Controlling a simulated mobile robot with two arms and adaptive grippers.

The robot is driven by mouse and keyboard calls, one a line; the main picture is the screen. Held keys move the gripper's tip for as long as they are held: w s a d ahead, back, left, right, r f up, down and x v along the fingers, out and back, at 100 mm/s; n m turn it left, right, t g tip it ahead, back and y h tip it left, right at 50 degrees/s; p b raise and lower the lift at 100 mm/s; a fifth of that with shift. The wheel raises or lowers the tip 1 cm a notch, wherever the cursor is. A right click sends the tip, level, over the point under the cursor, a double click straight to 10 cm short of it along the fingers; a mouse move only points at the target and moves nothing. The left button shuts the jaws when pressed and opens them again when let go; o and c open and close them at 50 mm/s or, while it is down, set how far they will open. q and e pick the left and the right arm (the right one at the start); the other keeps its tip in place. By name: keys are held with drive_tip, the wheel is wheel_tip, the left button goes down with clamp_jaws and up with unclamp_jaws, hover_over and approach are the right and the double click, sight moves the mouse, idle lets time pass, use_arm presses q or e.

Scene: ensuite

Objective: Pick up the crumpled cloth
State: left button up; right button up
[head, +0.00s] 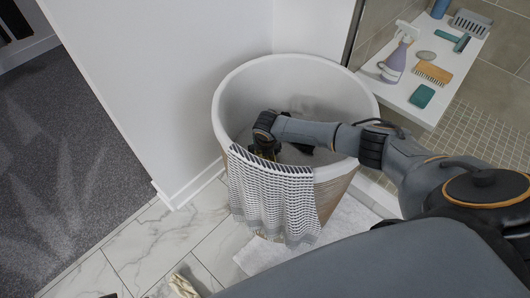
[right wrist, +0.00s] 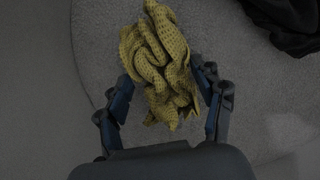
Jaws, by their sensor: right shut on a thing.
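The crumpled cloth (right wrist: 160,65) is mustard yellow with a dotted texture. In the right wrist view it sits bunched between the two fingers of my right gripper (right wrist: 165,95), which is shut on it. In the head view my right arm reaches over the rim into the white-lined laundry basket (head: 229,105), with the gripper (head: 268,152) down inside. The arm and rim hide most of the cloth there. My left gripper is not in view.
A striped towel (head: 272,200) hangs over the basket's front rim. A dark cloth (right wrist: 285,25) lies inside the basket. A white bench (head: 405,92) with a spray bottle (head: 395,62) and brushes stands right. A white wall is behind. A pale item (head: 184,286) lies on the floor.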

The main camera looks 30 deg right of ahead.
drive_tip(key=shift+r+p, duration=1.2)
drive_tip(key=shift+r, duration=1.85)
wheel_tip(320, 180, up, 3)
drive_tip(key=shift+f+p, duration=0.1)
drive_tip(key=shift+p, duration=0.35)
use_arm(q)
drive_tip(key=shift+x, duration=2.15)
use_arm(e)
drive_tip(key=shift+r, duration=0.55)
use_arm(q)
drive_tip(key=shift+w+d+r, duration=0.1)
